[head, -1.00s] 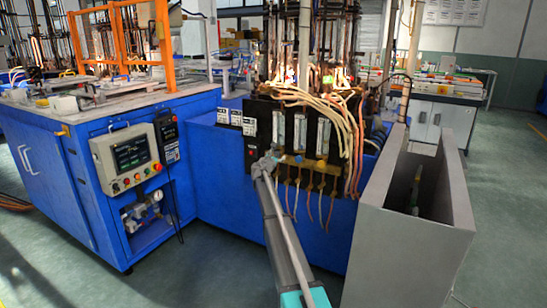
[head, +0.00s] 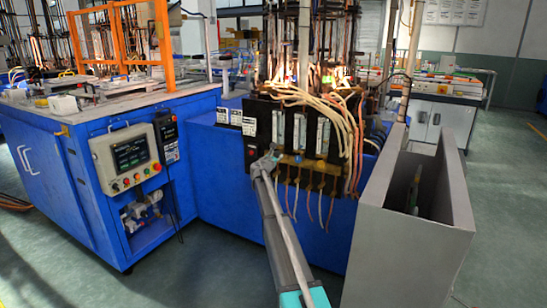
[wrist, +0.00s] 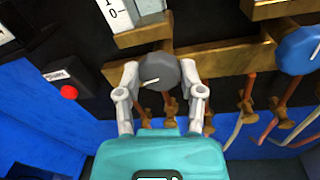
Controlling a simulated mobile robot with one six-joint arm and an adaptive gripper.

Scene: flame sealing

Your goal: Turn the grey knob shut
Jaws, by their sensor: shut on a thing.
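The grey knob (wrist: 160,72) sits on the brass manifold in the wrist view, with a short white mark on its face that lies nearly level, tilted slightly. My gripper (wrist: 160,88) has one finger on each side of the knob and is shut on it. In the head view my gripper (head: 268,158) is at the lower left of the flowmeter panel (head: 264,125); the knob itself is hard to make out there.
A blue knob (wrist: 298,50) is on the same manifold to the right. A red button (wrist: 69,92) is on the left. Copper pipes and brass fittings (wrist: 247,106) hang below. A grey open-topped bin (head: 400,245) stands right of my arm.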

